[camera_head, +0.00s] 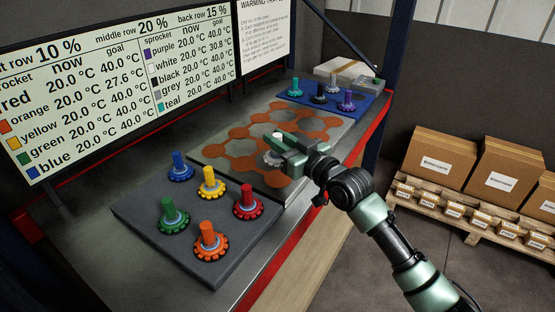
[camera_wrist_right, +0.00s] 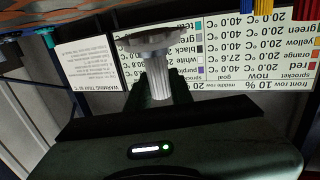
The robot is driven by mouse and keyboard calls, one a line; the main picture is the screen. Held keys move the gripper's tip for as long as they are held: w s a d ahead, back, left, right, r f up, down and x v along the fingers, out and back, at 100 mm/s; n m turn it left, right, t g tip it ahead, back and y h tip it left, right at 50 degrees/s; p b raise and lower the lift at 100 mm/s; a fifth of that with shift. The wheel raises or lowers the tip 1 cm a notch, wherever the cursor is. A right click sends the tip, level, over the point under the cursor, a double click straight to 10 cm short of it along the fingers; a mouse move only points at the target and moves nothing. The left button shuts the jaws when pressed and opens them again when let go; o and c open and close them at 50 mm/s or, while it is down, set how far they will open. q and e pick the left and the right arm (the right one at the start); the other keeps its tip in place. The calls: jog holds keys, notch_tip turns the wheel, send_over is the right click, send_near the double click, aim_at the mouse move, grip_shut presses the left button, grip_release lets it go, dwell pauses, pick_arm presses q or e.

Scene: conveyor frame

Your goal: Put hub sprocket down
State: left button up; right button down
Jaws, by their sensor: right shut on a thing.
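My right gripper (camera_head: 280,140) is shut on a pale white-grey sprocket (camera_head: 272,158) over the middle of the plate with orange hexagons (camera_head: 240,133). In the right wrist view the sprocket's ribbed stem (camera_wrist_right: 160,85) stands between the fingers, with its round disc (camera_wrist_right: 155,38) beyond them. The fingers hide part of the sprocket in the head view. I cannot tell whether its disc touches the plate. My left gripper is in neither view.
A dark tray (camera_head: 135,212) in front holds blue, yellow, green, red and orange sprockets. A blue tray (camera_head: 365,104) behind holds teal, black and purple ones. A temperature board (camera_head: 110,80) stands along the left. Cartons (camera_head: 440,160) sit on a pallet at right.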

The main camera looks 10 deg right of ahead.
aim_at(278, 160)
notch_tip(278, 160, down, 3)
jog(key=shift+r, duration=0.1)
jog(key=shift+f, duration=1.85)
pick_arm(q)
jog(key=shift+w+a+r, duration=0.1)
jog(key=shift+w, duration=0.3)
pick_arm(e)
jog(key=shift+f, duration=0.15)
jog(key=c, duration=1.3)
grip_release()
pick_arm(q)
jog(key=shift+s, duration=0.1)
pick_arm(e)
jog(key=shift+o, duration=0.2)
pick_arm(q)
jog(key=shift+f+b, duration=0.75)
pick_arm(e)
jog(key=v, duration=1.2)
